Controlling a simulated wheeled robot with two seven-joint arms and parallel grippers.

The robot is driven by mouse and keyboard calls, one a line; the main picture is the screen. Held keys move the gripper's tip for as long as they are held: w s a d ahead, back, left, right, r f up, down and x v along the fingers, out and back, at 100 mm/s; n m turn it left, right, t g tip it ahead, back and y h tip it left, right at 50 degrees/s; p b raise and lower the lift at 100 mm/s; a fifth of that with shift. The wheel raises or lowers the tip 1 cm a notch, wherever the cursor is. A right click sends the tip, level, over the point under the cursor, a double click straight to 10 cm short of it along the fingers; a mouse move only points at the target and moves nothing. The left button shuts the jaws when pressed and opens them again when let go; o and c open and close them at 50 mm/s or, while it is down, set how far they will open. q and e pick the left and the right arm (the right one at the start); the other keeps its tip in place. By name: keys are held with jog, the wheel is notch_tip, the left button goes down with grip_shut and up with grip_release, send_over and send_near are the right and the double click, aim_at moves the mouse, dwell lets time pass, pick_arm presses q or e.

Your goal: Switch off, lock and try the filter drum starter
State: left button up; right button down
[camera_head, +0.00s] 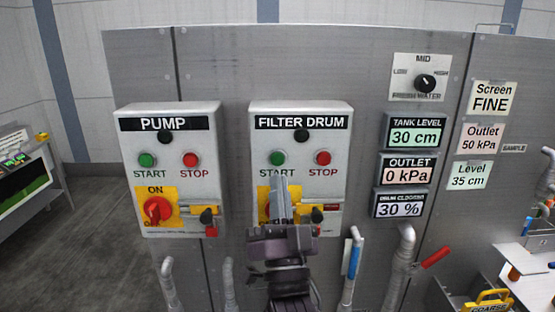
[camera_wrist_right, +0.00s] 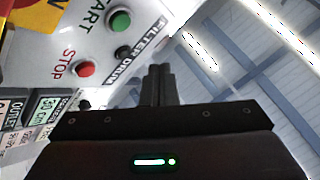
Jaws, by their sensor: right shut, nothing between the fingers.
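The filter drum starter (camera_head: 340,160) is a pale box on the steel panel. It has a green START button (camera_head: 277,158), a red STOP button (camera_head: 323,158) and a yellow switch plate (camera_head: 265,194) below. Both buttons also show in the right wrist view, START (camera_wrist_right: 118,20) and STOP (camera_wrist_right: 85,68). My right gripper (camera_head: 280,184) is shut and empty, its fingers pointing up in front of the switch plate. It hides the switch knob; I cannot tell whether it touches. A dark and red part (camera_head: 316,214) shows just right of the fingers. My left gripper is out of view.
The similar PUMP starter (camera_head: 170,185) is at the left, its red knob (camera_head: 158,210) uncovered. Displays, including TANK LEVEL (camera_head: 415,134), and a FRESH WATER knob (camera_head: 425,83) are at the right. Pipes, one with a red-handled valve (camera_head: 435,257), stand below.

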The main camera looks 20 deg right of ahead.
aim_at(278, 159)
jog(key=shift+w+d+b, duration=0.1)
jog(key=shift+w+d, duration=0.15)
jog(key=shift+w, duration=0.65)
jog(key=shift+w+d+b, duration=0.1)
jog(key=shift+w+d, duration=0.15)
jog(key=shift+w, duration=0.65)
jog(key=shift+w+d+b, duration=0.1)
jog(key=shift+w+d, duration=0.15)
jog(key=shift+w, duration=0.65)
jog(key=shift+w, duration=0.1)
jog(key=shift+w+d, duration=0.1)
jog(key=shift+w, duration=0.2)
jog(key=shift+w+d+b, duration=0.15)
jog(key=shift+w+b, duration=0.25)
dwell(0.5)
jog(key=shift+s, duration=0.2)
jog(key=shift+s+a, duration=0.25)
jog(key=shift+s, duration=0.4)
